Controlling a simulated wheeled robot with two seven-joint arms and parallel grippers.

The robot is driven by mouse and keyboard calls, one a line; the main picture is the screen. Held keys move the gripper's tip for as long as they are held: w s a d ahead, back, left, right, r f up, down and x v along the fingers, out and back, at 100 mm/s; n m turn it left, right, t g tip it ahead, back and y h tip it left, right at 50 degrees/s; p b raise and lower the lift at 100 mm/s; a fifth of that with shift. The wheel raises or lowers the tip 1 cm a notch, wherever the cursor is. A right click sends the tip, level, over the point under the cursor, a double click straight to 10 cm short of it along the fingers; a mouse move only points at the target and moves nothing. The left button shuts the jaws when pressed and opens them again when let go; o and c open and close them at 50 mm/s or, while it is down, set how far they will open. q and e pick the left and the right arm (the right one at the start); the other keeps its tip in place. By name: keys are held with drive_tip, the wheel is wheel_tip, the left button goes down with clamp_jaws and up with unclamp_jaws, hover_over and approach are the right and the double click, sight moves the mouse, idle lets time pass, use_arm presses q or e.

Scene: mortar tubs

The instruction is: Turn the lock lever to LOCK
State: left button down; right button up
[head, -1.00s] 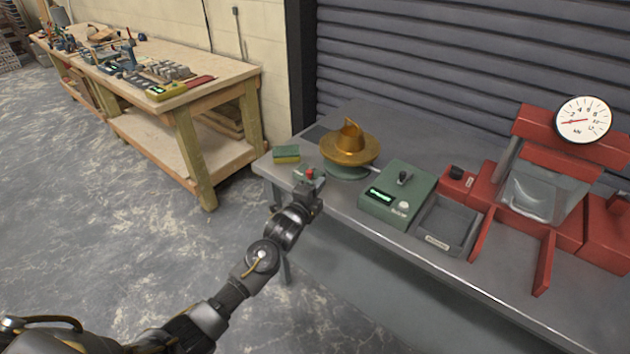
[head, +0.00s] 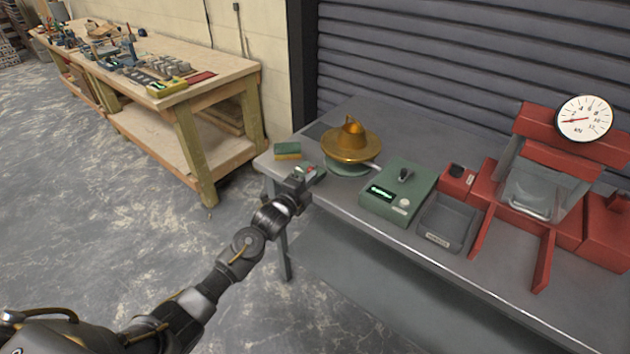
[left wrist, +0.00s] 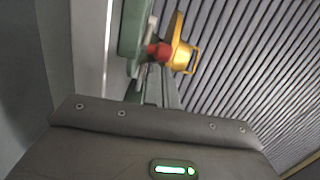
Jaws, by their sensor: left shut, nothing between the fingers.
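The lock lever (head: 312,169) shows in the head view as a small red knob by a green-grey fitting at the table's left front, partly hidden by my gripper. In the left wrist view the red knob (left wrist: 157,52) stands just beyond my fingers, in front of a gold piece. A green part (left wrist: 133,28) is to its left. My left gripper (head: 303,176) is shut and empty, right at the lever. I cannot tell whether it touches the lever. Lettering at the lever is too small to read. My right gripper is out of view.
A gold bowl-shaped piece (head: 351,147) on a green base stands just behind the lever. A green-yellow sponge (head: 287,151) lies to the left. A green box with display (head: 397,190), a grey tray (head: 447,222) and a red press (head: 570,232) stand to the right.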

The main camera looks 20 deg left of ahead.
use_arm(q)
drive_tip(key=shift+a+m+h, duration=0.3)
drive_tip(key=shift+m+h, duration=0.1)
drive_tip(key=shift+h, duration=0.2)
drive_tip(key=shift+a+m+g+h+b, duration=0.3)
drive_tip(key=shift+h+b, duration=0.1)
drive_tip(key=shift+b, duration=0.1)
drive_tip(key=shift+s, duration=0.1)
drive_tip(key=shift+a+m+g+h+b, duration=0.4)
drive_tip(key=shift+m+h+b, duration=0.25)
drive_tip(key=shift+h, duration=0.35)
